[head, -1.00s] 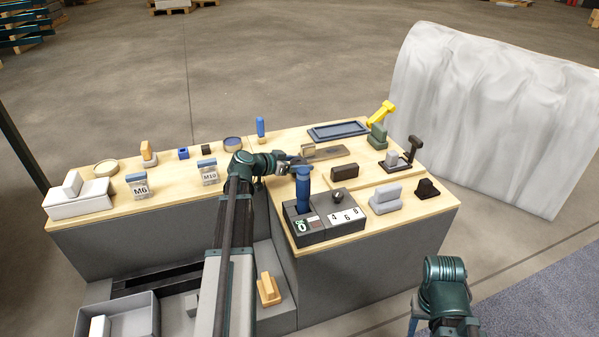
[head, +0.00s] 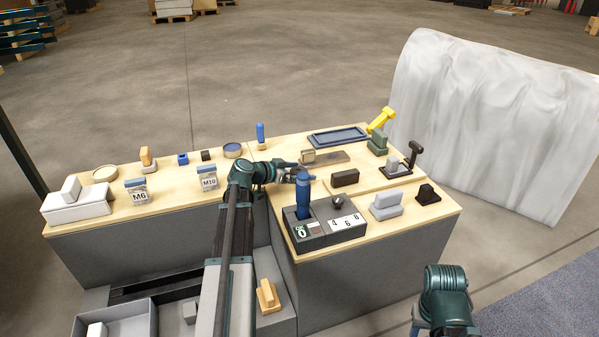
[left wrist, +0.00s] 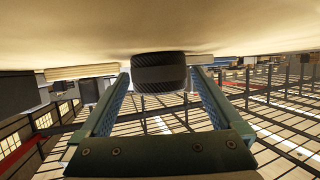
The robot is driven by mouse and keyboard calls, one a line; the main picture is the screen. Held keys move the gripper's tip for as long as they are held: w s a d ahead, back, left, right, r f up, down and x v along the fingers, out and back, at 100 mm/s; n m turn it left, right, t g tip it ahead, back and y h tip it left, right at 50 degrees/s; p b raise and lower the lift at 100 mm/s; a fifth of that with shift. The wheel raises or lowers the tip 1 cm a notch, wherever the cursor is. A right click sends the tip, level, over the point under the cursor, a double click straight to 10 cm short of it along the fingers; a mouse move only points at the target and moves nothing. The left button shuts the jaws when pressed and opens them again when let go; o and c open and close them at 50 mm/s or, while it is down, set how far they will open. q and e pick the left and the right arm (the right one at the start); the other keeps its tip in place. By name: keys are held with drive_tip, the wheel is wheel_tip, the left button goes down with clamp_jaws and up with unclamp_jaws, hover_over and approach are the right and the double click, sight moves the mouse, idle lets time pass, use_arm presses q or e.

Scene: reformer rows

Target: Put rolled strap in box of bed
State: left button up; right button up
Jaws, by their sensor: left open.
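A dark ribbed roll (left wrist: 160,73), which looks like the rolled strap, lies between and just beyond my left fingertips in the left wrist view. In the head view it seems to be the dark brown piece (head: 345,178) on the wooden top. My left gripper (head: 306,175) is open, reaching right towards the roll just behind the blue upright handle; its fingers also show in the left wrist view (left wrist: 160,88). I cannot tell whether they touch the roll. An open grey box (head: 118,328) is at the lower left, with a white block in it. My right gripper is mostly hidden by its arm.
The blue handle (head: 303,197) stands on a dark number box (head: 328,231) close in front of my left gripper. A small block on a dark strip (head: 325,157) lies behind. Grey blocks (head: 386,204) and a black piece (head: 427,194) stand to the right. A yellow piece (head: 381,119) is farther back.

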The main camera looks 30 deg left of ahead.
use_arm(q)
drive_tip(key=p+v, duration=0.4)
drive_tip(key=v, duration=0.6)
drive_tip(key=shift+s+a+r, duration=0.1)
drive_tip(key=shift+s+r, duration=0.15)
drive_tip(key=shift+s, duration=0.05)
drive_tip(key=shift+s+a+r, duration=0.15)
drive_tip(key=shift+s+a, duration=0.1)
drive_tip(key=shift+s, duration=0.3)
